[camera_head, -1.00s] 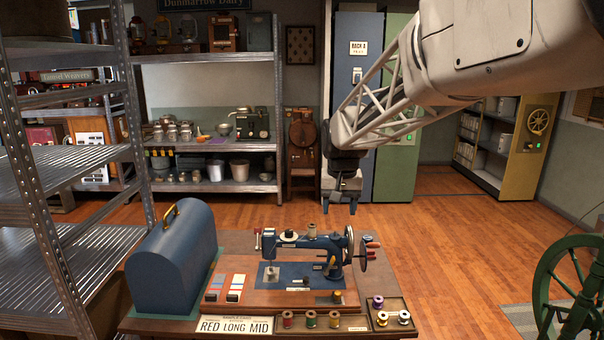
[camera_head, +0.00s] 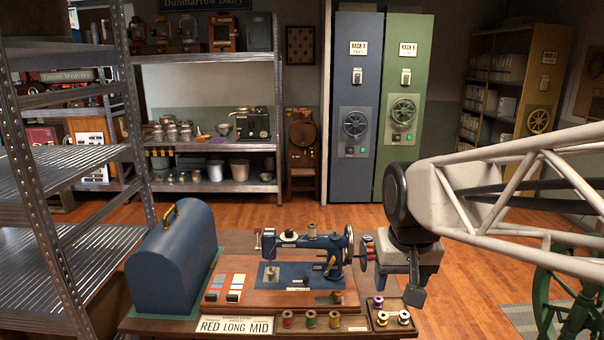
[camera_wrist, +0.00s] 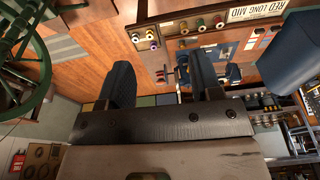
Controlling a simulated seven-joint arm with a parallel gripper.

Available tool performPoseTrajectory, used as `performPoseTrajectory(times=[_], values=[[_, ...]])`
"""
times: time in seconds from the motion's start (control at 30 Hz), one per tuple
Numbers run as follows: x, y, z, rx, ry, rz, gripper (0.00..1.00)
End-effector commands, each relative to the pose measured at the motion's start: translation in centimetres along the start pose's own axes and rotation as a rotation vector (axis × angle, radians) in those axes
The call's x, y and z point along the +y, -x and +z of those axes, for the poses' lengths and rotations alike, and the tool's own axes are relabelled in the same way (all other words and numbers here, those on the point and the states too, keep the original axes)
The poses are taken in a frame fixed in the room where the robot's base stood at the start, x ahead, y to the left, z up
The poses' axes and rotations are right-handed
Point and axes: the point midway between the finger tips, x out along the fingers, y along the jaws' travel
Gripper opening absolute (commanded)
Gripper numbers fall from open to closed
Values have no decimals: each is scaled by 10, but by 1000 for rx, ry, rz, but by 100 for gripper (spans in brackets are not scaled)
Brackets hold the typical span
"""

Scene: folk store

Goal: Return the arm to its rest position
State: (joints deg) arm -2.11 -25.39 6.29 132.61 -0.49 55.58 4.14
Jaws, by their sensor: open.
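My gripper (camera_head: 400,284) hangs at the right edge of the sewing table in the head view, with my arm reaching in from the right. In the wrist view its two dark fingers (camera_wrist: 165,80) stand wide apart with nothing between them. The blue sewing machine (camera_head: 308,250) stands on its wooden base left of my gripper. The small spool tray (camera_head: 410,326) lies at the table's front right corner, just below my gripper in the picture. I cannot tell how far above the table the fingers are.
A blue domed case (camera_head: 172,270) stands on the table's left. A metal shelf (camera_head: 75,160) is at far left. Blue (camera_head: 355,75) and green (camera_head: 405,150) rack cabinets stand at the back. A green spinning wheel (camera_head: 545,300) is at right, partly behind my arm. Floor (camera_head: 470,270) shows between.

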Motion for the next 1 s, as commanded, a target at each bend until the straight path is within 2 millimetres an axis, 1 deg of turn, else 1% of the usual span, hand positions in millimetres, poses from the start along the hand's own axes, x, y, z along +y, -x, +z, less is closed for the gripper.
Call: performPoseTrajectory(times=[0.03, 0.1, 0.3, 0.4, 0.5, 0.6, 0.7, 1.0], values=[[3, 0, 15, 7, -1, 1, 59], [7, -2, 34, 13, 1, 2, 59], [16, -12, 84, 28, 6, 6, 59], [19, -16, 103, 35, 9, 7, 59], [21, -20, 116, 39, 11, 8, 59], [22, -22, 124, 41, 12, 9, 59], [22, -24, 127, 42, 12, 9, 59], [22, -24, 127, 42, 12, 9, 59]])
